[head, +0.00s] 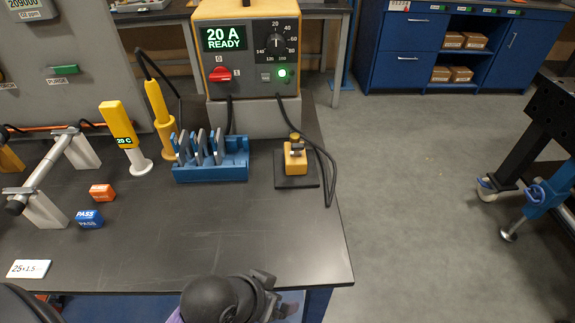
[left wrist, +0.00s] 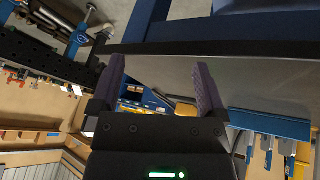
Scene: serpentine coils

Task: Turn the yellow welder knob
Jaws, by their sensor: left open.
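The yellow welder (head: 202,45) stands at the back of the black workbench in the head view. Its display reads "20 A READY" and a green lamp glows on its front. Its round black dial knob (head: 276,43) sits in a numbered ring, the pointer roughly upward near 20. A red switch knob (head: 220,75) sits lower left, between marks 0 and 1. My left gripper (left wrist: 160,72) is open with nothing between its fingers in the left wrist view. No gripper fingers are clearly visible in the head view, and the welder's knob is not recognisable in the wrist view.
A blue rack (head: 225,171), yellow clamp block (head: 295,158), yellow handheld tool (head: 119,122), orange block (head: 102,193) and blue PASS block (head: 89,218) stand on the workbench (head: 240,240). Black cables run beside the clamp. The bench's front middle is clear.

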